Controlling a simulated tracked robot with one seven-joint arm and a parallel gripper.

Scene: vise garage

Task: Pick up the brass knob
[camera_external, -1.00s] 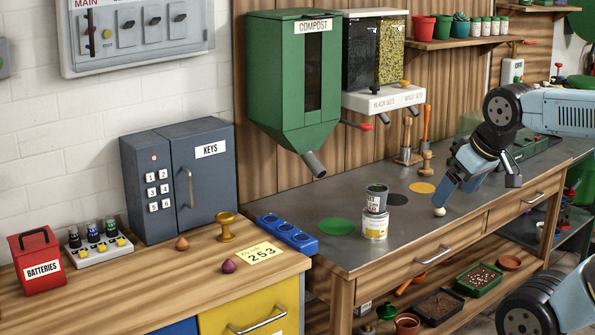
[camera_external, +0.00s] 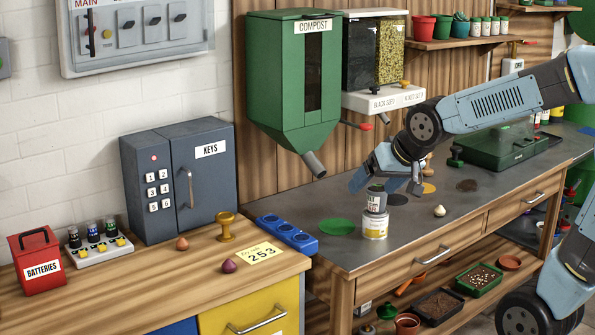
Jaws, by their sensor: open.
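The brass knob (camera_external: 226,226) stands upright on the wooden counter, in front of the grey key safe and left of the blue tray with round sockets. It has a wide round top, a narrow neck and a flared foot. My gripper (camera_external: 384,188) is open, over the metal workbench to the right of the knob and well apart from it. One finger reaches out to the left and the other hangs down, close behind the stacked cans. I see nothing between the fingers.
The stacked cans (camera_external: 375,224) stand by my gripper. The blue socket tray (camera_external: 287,233) lies between them and the knob. Near the knob are a purple bulb (camera_external: 229,265), a brown bulb (camera_external: 182,244) and a note (camera_external: 259,253). The key safe (camera_external: 182,180) stands behind; the compost hopper (camera_external: 292,85) hangs above.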

